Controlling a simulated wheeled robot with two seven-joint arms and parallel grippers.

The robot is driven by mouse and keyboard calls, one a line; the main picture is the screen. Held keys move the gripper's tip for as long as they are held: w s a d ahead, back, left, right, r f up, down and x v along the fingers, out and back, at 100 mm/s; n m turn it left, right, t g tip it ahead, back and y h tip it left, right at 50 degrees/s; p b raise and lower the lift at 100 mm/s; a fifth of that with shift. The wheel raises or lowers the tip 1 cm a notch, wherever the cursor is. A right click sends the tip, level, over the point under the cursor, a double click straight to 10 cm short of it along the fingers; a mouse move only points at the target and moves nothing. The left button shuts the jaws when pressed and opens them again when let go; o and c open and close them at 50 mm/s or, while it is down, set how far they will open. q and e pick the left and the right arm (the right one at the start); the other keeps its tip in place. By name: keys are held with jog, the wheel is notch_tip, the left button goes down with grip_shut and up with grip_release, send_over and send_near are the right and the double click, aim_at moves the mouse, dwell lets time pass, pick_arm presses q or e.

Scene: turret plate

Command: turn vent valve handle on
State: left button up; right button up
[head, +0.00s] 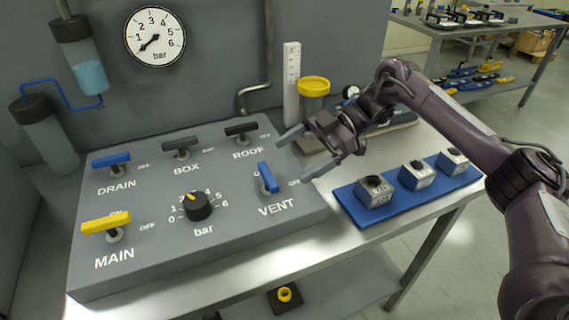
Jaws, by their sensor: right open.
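The vent valve handle (267,178) is a blue lever on the grey panel (240,232), just above the word VENT. Its bar runs roughly up and down in the picture, slightly tilted. My right gripper (299,156) is open and empty, above the panel's right edge, up and right of the handle. Its fingers point left toward the handle, with a gap between them and it. My left gripper is not in view.
Other levers on the panel are DRAIN (111,160), BOX (181,144), ROOF (241,129) and yellow MAIN (106,225). A black bar knob (199,206) sits mid-panel. A blue tray (352,205) with three blocks lies right of the panel. A yellow-topped cylinder (313,88) stands behind my gripper.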

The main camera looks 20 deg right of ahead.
jog(key=shift+v, duration=0.85)
